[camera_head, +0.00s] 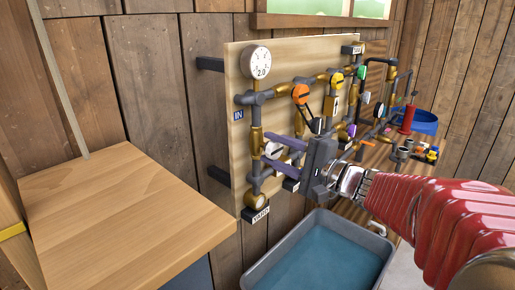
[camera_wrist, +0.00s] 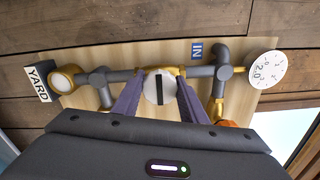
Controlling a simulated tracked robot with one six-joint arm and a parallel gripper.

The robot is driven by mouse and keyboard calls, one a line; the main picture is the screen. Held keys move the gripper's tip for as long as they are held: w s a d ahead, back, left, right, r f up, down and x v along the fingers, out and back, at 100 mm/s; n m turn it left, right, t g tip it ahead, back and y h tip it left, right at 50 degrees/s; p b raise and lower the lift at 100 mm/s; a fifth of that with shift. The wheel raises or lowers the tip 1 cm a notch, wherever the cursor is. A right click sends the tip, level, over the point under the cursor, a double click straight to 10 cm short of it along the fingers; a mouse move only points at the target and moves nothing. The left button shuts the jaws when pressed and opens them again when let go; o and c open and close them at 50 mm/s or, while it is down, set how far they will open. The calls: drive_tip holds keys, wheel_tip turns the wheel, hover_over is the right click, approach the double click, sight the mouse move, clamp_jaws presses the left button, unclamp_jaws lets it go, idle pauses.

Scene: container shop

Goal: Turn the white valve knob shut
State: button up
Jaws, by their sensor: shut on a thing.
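The white valve knob (camera_head: 274,150) sits on the vertical pipe at the left of the pipe board, between the gauge above and the YARD label below. In the wrist view the white knob (camera_wrist: 152,88) is a round disc with a black bar that stands upright in the picture. My gripper (camera_head: 270,150) reaches in from the right, with its purple fingers above and below the knob. In the wrist view my gripper (camera_wrist: 159,89) has a finger on each side of the knob and is shut on it.
A dial gauge (camera_head: 256,62) reading 2.0 tops the same pipe. An orange knob (camera_head: 301,93) and a yellow knob (camera_head: 337,79) sit to the right on the wooden board (camera_head: 243,200). A grey water tub (camera_head: 262,268) lies below. A wooden worktop (camera_head: 120,215) stands at left.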

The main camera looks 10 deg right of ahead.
drive_tip(key=shift+d+f, duration=0.1)
drive_tip(key=shift+f, duration=0.2)
drive_tip(key=o, duration=1.1)
drive_tip(key=shift+r, duration=0.2)
drive_tip(key=shift+c, duration=0.2)
drive_tip(key=v, duration=1.3)
drive_tip(key=shift+s+d, duration=0.25)
drive_tip(key=shift+s, duration=0.1)
drive_tip(key=shift+a+f, duration=0.1)
